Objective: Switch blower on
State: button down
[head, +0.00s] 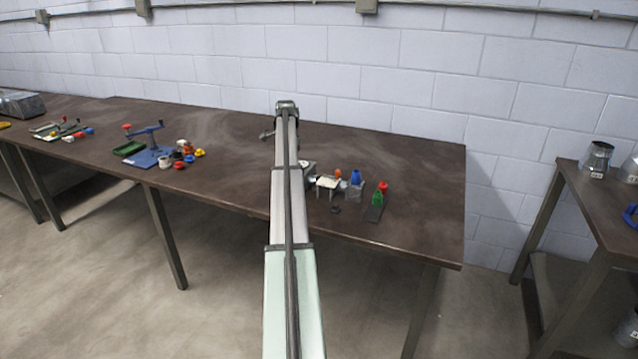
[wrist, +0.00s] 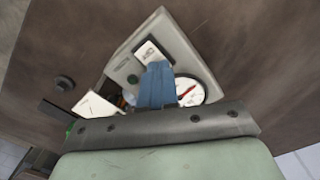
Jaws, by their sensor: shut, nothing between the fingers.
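A pale grey control box (wrist: 182,40) lies under my gripper in the wrist view. It carries a white plate (wrist: 153,52) with a small dark marking, a dark round button (wrist: 132,79) and a white dial (wrist: 191,98) with a red needle. My gripper (wrist: 157,68) shows as blue fingers, shut and empty, over the box between the button and the dial. I cannot tell whether the tips touch it. In the head view my arm hides the gripper and most of the box; a grey part (head: 308,167) shows just right of the arm. The switch's position is unclear.
Right of my arm stand a small white-topped stand (head: 328,182), a blue item (head: 356,177) and a green bottle-like item with a red top (head: 379,194). A blue crank tool (head: 150,157) and several coloured pieces lie left. The table's right end is clear.

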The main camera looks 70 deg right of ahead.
jog(key=shift+f, duration=0.15)
jog(key=shift+r, duration=3.5)
